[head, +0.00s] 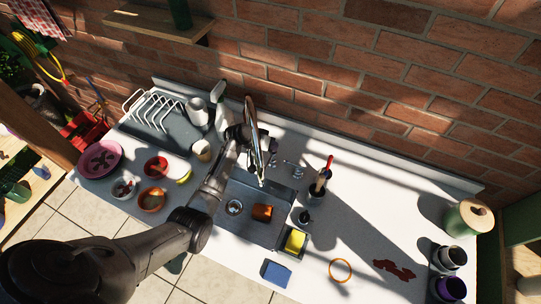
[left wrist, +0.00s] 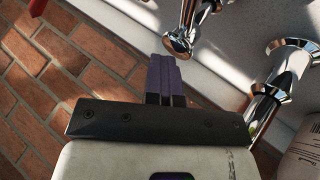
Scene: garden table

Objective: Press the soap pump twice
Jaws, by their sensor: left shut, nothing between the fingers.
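My left gripper (left wrist: 165,62) is shut and empty, its dark fingers together in the left wrist view. A pale container with dark print (left wrist: 302,150) is cut off at the right edge there. It may be the soap bottle, but no pump head shows. In the head view my left gripper (head: 238,130) is behind the sink, close to the tall tap (head: 262,150); its fingertips are hard to make out. I cannot pick out the soap pump with certainty in the head view. My right gripper is not in view.
Chrome tap parts (left wrist: 285,80) are near my fingers. The sink (head: 252,228) holds an orange-brown cup (head: 262,212). A dish rack (head: 155,110) and bowls (head: 152,199) stand left. A utensil holder (head: 317,190) stands right of the sink. The counter's right middle is largely clear.

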